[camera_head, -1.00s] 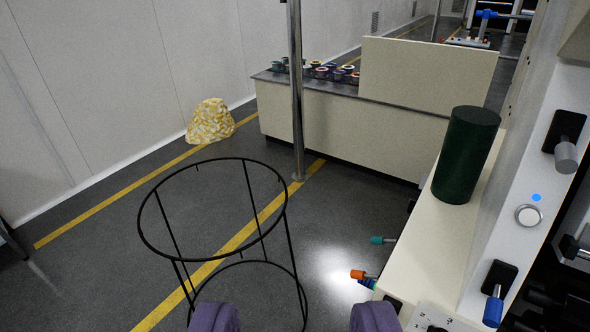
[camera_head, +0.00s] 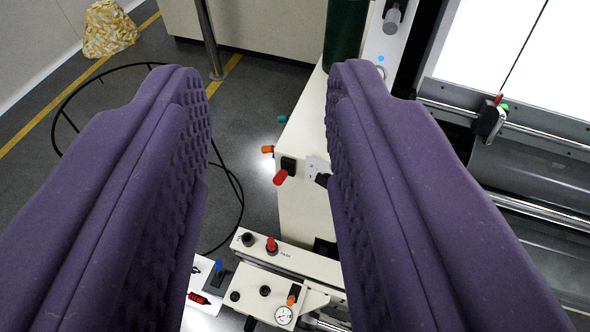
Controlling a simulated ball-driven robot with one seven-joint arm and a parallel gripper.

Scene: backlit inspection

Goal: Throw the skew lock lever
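My gripper (camera_head: 262,85) has two thick purple padded fingers, wide apart with nothing between them. Several coloured handles show in the gap: a teal one (camera_head: 282,118), an orange one (camera_head: 267,149) and a red one (camera_head: 280,177) on the side of the cream machine housing (camera_head: 305,215). Lower down, a red knob (camera_head: 272,244) stands beside lettering that seems to read PARK, with a small orange handle (camera_head: 293,299) and a blue-tipped lever (camera_head: 218,267) near it. I cannot read which is the skew lock lever. The fingers hide parts of the housing on both sides.
A dark green cylinder (camera_head: 345,35) stands at the top of the housing. A bright lit panel (camera_head: 540,60) and metal rails are at the right. A black wire hoop stand (camera_head: 236,190) is on the floor at left, beside a metal post (camera_head: 208,35).

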